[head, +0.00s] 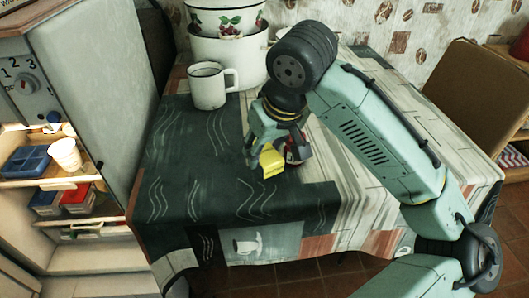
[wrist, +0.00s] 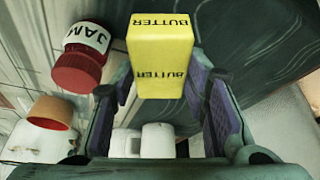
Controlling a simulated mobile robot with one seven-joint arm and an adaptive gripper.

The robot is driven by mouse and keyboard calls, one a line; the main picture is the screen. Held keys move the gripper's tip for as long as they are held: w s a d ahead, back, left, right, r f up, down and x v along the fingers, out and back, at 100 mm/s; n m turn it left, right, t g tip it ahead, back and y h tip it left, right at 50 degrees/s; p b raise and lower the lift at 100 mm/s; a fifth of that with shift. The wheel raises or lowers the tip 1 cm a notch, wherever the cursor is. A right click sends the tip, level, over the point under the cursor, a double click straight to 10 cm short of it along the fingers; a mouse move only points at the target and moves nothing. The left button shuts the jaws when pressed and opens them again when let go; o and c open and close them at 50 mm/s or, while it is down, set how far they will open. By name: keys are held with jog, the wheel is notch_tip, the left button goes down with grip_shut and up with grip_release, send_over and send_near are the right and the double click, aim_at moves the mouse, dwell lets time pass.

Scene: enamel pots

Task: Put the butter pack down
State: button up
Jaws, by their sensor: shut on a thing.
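The butter pack is a small yellow block with dark "BUTTER" lettering. In the head view the butter pack (head: 272,162) is at the tip of my gripper (head: 268,150), over the dark patterned part of the tablecloth. In the wrist view the butter pack (wrist: 161,52) sits between the finger pads. My gripper is shut on it. I cannot tell whether the pack touches the table (head: 215,180).
A jam jar (wrist: 82,60) with a red lid is close beside the gripper, partly hidden in the head view. A white enamel mug (head: 208,88) and stacked enamel pots (head: 228,50) stand behind. The tablecloth's front left is clear. An open cabinet (head: 65,185) stands left.

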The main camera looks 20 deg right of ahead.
aim_at(267, 149)
jog(key=shift+w+d, duration=0.2)
jog(key=shift+w, duration=0.5)
jog(key=shift+w+d+f, duration=0.1)
jog(key=shift+w+f, duration=0.1)
jog(key=shift+f, duration=1.6)
jog(key=shift+f, duration=0.2)
jog(key=o, duration=1.2)
jog(key=shift+c, duration=0.2)
